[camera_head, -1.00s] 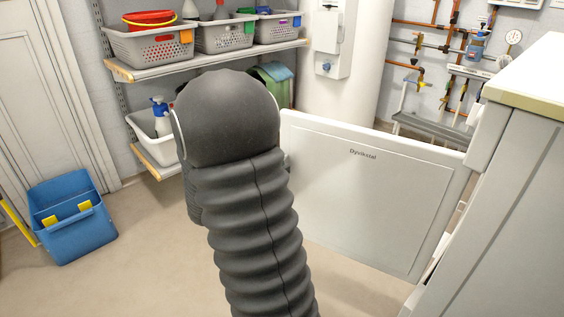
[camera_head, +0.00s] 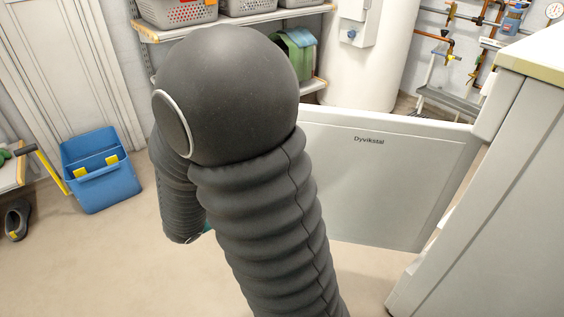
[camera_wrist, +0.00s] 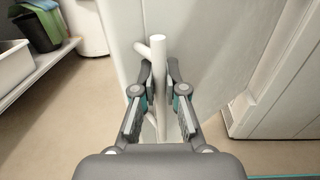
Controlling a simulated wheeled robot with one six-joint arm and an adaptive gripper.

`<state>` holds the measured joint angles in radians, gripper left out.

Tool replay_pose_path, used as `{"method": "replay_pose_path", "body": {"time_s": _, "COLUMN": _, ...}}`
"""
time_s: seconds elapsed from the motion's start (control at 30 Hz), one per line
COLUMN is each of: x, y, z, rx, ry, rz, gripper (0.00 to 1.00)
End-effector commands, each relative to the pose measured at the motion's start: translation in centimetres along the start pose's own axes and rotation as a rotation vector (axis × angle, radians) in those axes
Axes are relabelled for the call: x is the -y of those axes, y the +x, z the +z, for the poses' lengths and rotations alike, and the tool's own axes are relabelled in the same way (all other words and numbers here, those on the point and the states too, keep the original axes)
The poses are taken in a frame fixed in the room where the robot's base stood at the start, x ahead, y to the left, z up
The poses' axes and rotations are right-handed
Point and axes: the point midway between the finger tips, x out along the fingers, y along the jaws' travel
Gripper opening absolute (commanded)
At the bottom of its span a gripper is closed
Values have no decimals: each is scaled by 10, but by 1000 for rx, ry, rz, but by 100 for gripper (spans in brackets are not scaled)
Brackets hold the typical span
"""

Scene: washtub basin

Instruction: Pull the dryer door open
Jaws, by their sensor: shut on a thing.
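The dryer door (camera_head: 375,180) is a white panel marked "Dyvikstal". In the head view it stands swung out to the left from the white dryer (camera_head: 500,190), hinged side at the right. The wrist view shows the door face (camera_wrist: 205,45) close up, with a white bar handle (camera_wrist: 158,46) standing off it. My gripper (camera_wrist: 159,75) is shut on this handle, one finger on each side, and the bar's end sticks out past the fingertips. In the head view my dark arm hides the gripper, the handle and the door's left edge.
A shelf (camera_head: 240,25) with baskets and a white boiler (camera_head: 365,60) are behind. Open floor lies left of and below the door.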

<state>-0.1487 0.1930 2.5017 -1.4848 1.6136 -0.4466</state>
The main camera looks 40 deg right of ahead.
Motion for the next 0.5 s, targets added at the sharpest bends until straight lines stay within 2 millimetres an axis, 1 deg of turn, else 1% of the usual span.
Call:
{"method": "replay_pose_path", "body": {"time_s": 0.1, "x": 3, "y": -8, "z": 0, "rx": -1, "ry": 0, "rz": 24, "gripper": 0}}
{"method": "replay_pose_path", "body": {"time_s": 0.2, "x": 4, "y": -12, "z": 0, "rx": -1, "ry": 1, "rz": 36, "gripper": 0}}
{"method": "replay_pose_path", "body": {"time_s": 0.5, "x": 5, "y": -15, "z": 0, "rx": -2, "ry": 1, "rz": 47, "gripper": 0}}
